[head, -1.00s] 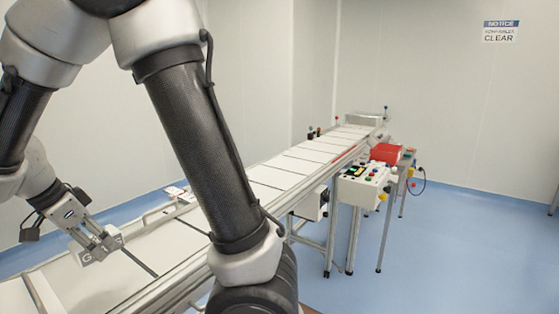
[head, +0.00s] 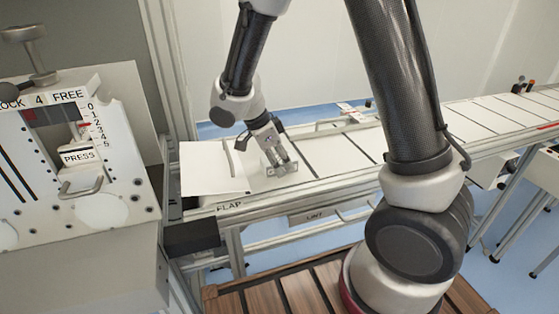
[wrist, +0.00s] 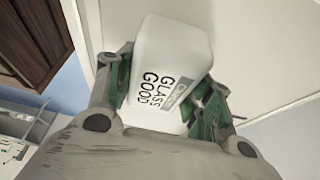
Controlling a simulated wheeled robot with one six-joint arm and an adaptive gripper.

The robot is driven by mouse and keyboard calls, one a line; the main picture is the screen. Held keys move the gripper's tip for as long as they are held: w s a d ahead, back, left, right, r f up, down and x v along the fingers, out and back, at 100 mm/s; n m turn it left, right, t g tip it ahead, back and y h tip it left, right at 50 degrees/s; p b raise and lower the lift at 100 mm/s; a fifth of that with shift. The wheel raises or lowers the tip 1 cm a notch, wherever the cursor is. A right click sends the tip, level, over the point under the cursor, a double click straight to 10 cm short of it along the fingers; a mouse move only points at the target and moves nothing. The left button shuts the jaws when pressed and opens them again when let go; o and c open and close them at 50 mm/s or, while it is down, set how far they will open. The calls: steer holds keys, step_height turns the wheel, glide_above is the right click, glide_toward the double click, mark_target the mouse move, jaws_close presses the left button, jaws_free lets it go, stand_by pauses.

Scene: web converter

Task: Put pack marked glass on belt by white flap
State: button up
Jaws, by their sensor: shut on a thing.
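The pack (wrist: 178,50) is a white block with rounded corners; its print reads "GLASS GOOD" in the wrist view. My gripper (wrist: 160,97) is shut on it, with green-padded fingers on two sides. In the head view my gripper (head: 283,166) points down at the belt (head: 327,147), just right of the white flap (head: 205,170). The pack (head: 284,170) is partly hidden by the fingers there. It is low at the belt surface; I cannot tell whether it touches. The flap is a flat white panel above the word "FLAP".
A panel (head: 75,125) with a lock scale and a "PRESS" label stands at the left. A metal rail (head: 330,196) runs along the belt's near side. Dark slats cross the belt, which is clear to the right of my gripper. A wooden slatted platform (head: 285,280) lies below.

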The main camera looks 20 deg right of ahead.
steer(key=shift+f, duration=0.2)
steer(key=o, duration=1.1)
steer(key=v, duration=1.2)
steer(key=s+d+r+n+y, duration=0.1)
steer(key=s+d+r+n, duration=0.25)
steer(key=d, duration=0.25)
steer(key=s+d+r+n+y, duration=0.2)
steer(key=s+d+r+n, duration=0.15)
steer(key=d, duration=0.25)
steer(key=s+d+r+n+t, duration=0.1)
steer(key=s+d+n+t, duration=0.1)
steer(key=s+n, duration=0.3)
steer(key=s+d+r+n+t+y, duration=0.1)
steer(key=s+d+r+n+t, duration=0.1)
steer(key=s+d+n, duration=0.3)
steer(key=shift+s+d+n+y, duration=0.3)
steer(key=shift+s+n, duration=0.2)
steer(key=shift+s, duration=0.5)
steer(key=shift+r, duration=0.1)
